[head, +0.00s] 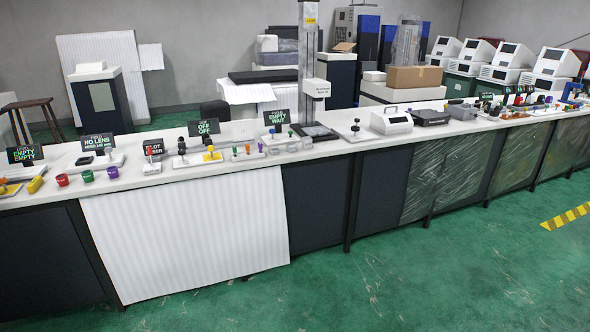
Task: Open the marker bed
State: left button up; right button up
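No part is labelled legibly as the marker bed, so I cannot tell for sure which thing it is. A tall grey column machine (308,62) stands on the long white bench, with a small white label on its front. Another sign (204,127) reads "OFF", and others farther left read "NO LENS" (97,142) and "EMPTY EMPTY" (25,154). Neither of my grippers is in view.
The white bench top (135,178) runs across the view, crowded with small levers, coloured knobs and boxes. A white corrugated panel (188,236) leans on its front. The green floor before it is clear, with a yellow-black strip (567,216) at right.

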aim_at(312, 132)
jog(key=i+l+u, duration=0.1)
jog(key=i, duration=0.25)
jog(key=i+l+u, duration=0.1)
jog(key=i, duration=0.25)
jog(key=i+z, duration=0.35)
jog(key=i, duration=0.2)
jog(key=i+z, duration=0.35)
jog(key=i, duration=0.25)
